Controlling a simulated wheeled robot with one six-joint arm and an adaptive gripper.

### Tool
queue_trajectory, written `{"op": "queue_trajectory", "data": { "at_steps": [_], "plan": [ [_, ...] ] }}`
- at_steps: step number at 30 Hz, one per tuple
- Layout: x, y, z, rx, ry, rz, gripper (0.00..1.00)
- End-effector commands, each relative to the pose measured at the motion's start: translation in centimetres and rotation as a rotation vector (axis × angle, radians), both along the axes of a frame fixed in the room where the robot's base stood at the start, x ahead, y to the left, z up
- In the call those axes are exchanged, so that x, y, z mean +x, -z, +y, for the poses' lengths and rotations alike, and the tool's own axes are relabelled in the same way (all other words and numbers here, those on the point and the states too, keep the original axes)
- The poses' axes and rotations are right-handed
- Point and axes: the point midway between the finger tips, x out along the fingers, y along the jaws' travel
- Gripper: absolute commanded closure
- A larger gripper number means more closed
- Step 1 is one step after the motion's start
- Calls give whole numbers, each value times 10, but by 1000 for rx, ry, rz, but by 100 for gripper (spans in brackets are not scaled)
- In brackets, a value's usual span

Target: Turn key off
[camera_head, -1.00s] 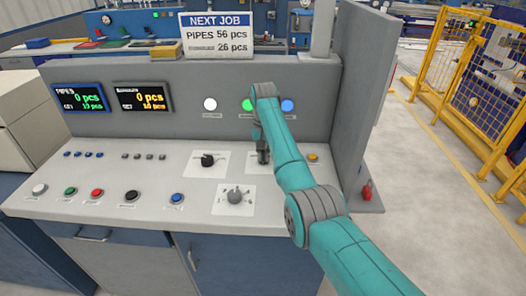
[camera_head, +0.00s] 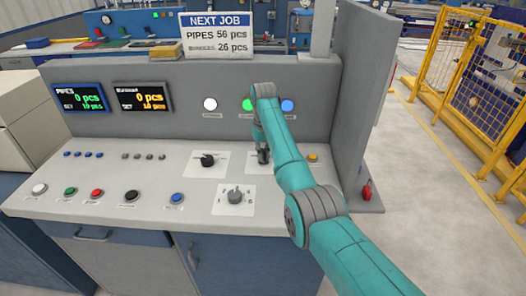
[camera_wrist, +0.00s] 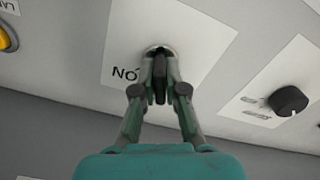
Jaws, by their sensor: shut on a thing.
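The key (camera_wrist: 160,83) is a dark, thin piece standing in a round metal lock on a white label plate (camera_wrist: 119,45) in the wrist view.
A black selector knob (camera_head: 208,160) is left of my gripper, and a grey knob (camera_head: 235,197) is in front. An orange button (camera_head: 313,157) is just right of my arm. The panel's upright back wall (camera_head: 190,100) stands behind, with white, green and blue lamps.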

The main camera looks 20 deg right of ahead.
Motion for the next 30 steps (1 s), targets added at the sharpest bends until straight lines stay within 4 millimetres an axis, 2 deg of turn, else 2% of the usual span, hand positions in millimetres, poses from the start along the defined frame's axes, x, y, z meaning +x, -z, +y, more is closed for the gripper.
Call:
{"op": "queue_trajectory", "data": {
  "at_steps": [7,15,23,24,28,30],
  "plan": [
    [-1,1,0,0,-38,3,100],
    [-1,1,0,1,-270,3,100],
    [-1,1,0,1,-299,3,100],
    [-1,1,0,1,-299,3,86],
    [0,1,0,1,-298,2,54],
    [0,1,0,0,-298,2,54]
  ]
}}
